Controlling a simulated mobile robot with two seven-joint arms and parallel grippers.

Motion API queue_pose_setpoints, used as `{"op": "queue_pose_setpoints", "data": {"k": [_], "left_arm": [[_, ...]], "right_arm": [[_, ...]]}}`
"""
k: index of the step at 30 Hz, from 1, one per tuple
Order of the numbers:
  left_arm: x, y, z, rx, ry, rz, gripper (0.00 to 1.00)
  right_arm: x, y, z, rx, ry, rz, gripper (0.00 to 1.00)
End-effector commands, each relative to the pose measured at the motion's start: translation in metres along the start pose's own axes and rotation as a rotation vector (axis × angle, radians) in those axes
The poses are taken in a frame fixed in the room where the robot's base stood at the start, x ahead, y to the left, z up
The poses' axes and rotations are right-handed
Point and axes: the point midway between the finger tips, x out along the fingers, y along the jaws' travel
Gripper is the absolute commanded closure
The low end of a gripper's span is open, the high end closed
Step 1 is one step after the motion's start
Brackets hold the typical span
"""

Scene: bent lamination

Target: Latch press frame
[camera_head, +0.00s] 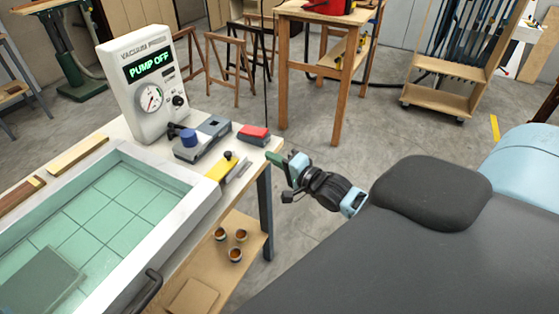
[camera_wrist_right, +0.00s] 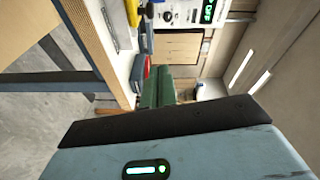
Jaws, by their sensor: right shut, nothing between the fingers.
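The press frame (camera_head: 207,200) is a pale rectangular frame around a green gridded sheet (camera_head: 115,190), lying flat on the bench at the left. A dark curved handle (camera_head: 147,291) is on its near right side. I cannot tell from this view whether the frame is latched. My right gripper (camera_head: 276,158) is just beyond the bench's right corner, well away from the handle. Its green fingers, also in the right wrist view (camera_wrist_right: 158,88), are shut and empty. My left gripper is not in view.
A vacuum pump box (camera_head: 140,85) reading PUMP OFF stands at the bench's back. A grey device with a blue knob (camera_head: 187,137), a red block (camera_head: 253,132) and a yellow tool (camera_head: 221,168) lie near the right edge. Several small cups stand on the lower shelf (camera_head: 257,240).

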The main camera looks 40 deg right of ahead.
Motion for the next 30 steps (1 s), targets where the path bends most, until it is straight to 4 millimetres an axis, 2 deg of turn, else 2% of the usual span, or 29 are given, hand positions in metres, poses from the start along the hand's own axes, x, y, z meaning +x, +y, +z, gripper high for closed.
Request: {"op": "queue_pose_setpoints", "data": {"k": [7,25,28,30], "left_arm": [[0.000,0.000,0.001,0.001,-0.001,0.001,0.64],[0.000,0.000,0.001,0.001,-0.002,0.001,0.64],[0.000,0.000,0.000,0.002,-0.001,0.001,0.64],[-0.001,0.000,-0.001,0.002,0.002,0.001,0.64]], "right_arm": [[-0.016,0.000,0.000,0.001,-0.001,0.000,1.00],[-0.016,0.000,0.000,0.000,0.000,0.000,1.00],[-0.020,0.007,0.007,-0.023,-0.005,0.016,1.00],[-0.029,0.022,0.019,-0.073,-0.015,0.049,1.00]]}}
